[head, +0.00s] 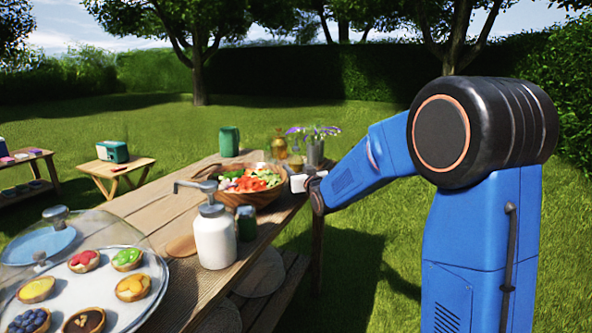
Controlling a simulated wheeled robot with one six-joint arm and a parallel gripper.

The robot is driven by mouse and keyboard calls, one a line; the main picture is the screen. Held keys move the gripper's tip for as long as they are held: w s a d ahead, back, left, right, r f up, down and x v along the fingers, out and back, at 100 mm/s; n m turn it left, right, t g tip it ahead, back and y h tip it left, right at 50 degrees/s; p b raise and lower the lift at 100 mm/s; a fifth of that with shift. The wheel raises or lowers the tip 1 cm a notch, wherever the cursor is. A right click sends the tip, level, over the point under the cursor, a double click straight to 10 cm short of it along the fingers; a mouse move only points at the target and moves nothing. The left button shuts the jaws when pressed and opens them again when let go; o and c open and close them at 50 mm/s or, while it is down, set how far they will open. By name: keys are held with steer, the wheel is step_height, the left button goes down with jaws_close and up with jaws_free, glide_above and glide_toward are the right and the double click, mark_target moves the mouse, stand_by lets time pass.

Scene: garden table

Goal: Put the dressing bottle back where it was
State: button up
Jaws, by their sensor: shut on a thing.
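My gripper (299,183) is small in the head view, at the right side of the salad bowl near the table's right edge. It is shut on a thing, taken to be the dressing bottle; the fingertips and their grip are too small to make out. A small yellowish glass shape (296,161) shows just above the jaws, and I cannot tell whether it is held or stands behind. An amber bottle (278,145) with a narrow neck shows beyond the bowl.
The wooden table (180,205) holds a salad bowl (262,198), a white pump bottle (214,236), a dark green jar (246,223), a green canister (229,141), a flower pot (315,152) and a domed tart tray (110,312). Bare planks lie left of the bowl.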

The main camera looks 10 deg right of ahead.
steer(key=shift+f, duration=0.1)
steer(key=o, duration=1.3)
steer(key=s+d+f+g+h, duration=0.1)
steer(key=s+d+f+g, duration=0.1)
steer(key=s, duration=1.7)
steer(key=s+d+f+m+g+h, duration=0.1)
steer(key=s+f+g, duration=0.4)
steer(key=s, duration=1.3)
steer(key=s+d+f+g, duration=0.4)
steer(key=s+g, duration=0.2)
steer(key=s, duration=1.3)
steer(key=shift+s+f+m+h, duration=0.2)
steer(key=shift+s+m+h, duration=0.15)
steer(key=shift+m+h, duration=0.05)
